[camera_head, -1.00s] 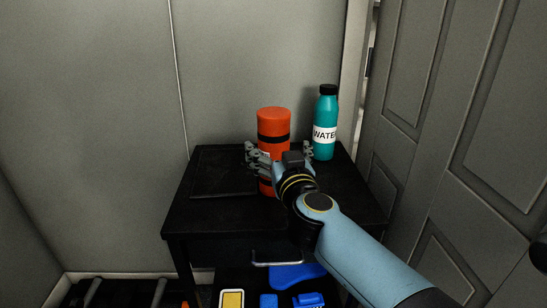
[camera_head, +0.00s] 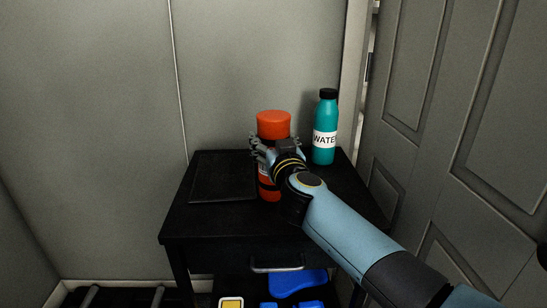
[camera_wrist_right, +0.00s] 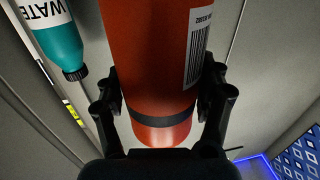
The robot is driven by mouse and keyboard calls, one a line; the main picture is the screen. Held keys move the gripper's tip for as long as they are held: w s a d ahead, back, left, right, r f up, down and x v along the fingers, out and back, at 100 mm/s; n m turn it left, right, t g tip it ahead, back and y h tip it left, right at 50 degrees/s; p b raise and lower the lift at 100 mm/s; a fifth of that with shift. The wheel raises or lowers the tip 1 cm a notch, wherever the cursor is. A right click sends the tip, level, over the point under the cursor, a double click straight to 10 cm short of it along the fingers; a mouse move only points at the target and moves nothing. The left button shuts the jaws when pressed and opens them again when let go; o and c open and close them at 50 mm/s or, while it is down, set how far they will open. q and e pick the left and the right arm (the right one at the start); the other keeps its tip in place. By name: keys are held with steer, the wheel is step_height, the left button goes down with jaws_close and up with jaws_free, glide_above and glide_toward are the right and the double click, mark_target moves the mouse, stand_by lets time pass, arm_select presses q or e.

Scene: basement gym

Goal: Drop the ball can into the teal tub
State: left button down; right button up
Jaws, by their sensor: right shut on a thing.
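The ball can, an orange-red cylinder (camera_head: 273,122) with dark bands, stands upright on the black table. My right gripper (camera_head: 272,150) is around its upper part and shut on it. In the right wrist view the can (camera_wrist_right: 155,60) fills the middle, with a finger of the right gripper (camera_wrist_right: 160,108) on each side of it and a barcode label showing. I cannot tell if the can touches the table top. The teal tub is not in view. My left gripper is not in view.
A teal water bottle (camera_head: 325,130) with a black cap stands behind and right of the can. The black table (camera_head: 205,222) has a flat dark panel (camera_head: 222,176) at left. Blue and yellow items lie below. A grey door (camera_head: 450,130) is close on the right.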

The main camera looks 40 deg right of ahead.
steer(key=c, duration=0.5)
steer(key=shift+c, duration=0.3)
steer(key=shift+r, duration=0.2)
